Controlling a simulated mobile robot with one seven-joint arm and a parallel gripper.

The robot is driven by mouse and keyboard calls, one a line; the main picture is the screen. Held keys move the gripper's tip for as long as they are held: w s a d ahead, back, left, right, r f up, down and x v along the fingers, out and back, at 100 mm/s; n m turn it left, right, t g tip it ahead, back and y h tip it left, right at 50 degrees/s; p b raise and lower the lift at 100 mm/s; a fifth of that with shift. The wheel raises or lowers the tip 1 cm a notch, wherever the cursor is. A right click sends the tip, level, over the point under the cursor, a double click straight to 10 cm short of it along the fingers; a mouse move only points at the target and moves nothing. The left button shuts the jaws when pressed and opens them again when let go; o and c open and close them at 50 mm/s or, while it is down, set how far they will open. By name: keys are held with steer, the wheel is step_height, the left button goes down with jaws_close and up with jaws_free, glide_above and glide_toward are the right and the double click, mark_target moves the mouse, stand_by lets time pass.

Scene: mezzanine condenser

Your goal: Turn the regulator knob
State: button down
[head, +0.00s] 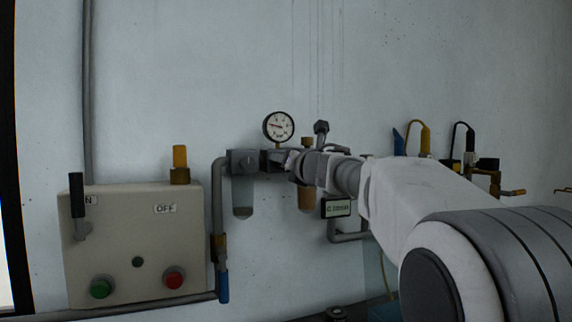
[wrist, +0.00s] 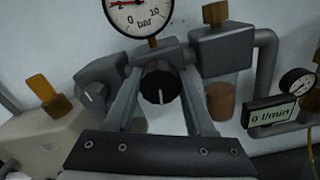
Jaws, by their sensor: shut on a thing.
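The regulator knob (wrist: 160,86) is black with a white line, seen in the wrist view on the grey regulator body. The white line points roughly straight down in that view. My gripper (wrist: 158,76) has one finger on each side of the knob and is shut on it. In the head view my gripper (head: 285,161) reaches the regulator from the right and hides the knob. A round gauge (head: 278,127) sits above the regulator; in the wrist view the gauge (wrist: 139,12) has a red needle pointing left on a bar scale.
A flow display (wrist: 271,115) reads 0 l/min at the right. A beige control box (head: 135,245) with green and red buttons is at the left. A grey block (wrist: 101,81) with its own marked knob sits left of the regulator. Pipes run close around the regulator.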

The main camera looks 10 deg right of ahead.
stand_by(0.3)
steer(key=shift+c, duration=1.3)
jaws_free()
steer(key=s+d, duration=0.1)
steer(key=s, duration=0.7)
steer(key=s+d, duration=0.2)
steer(key=s, duration=0.7)
steer(key=shift+d, duration=0.25)
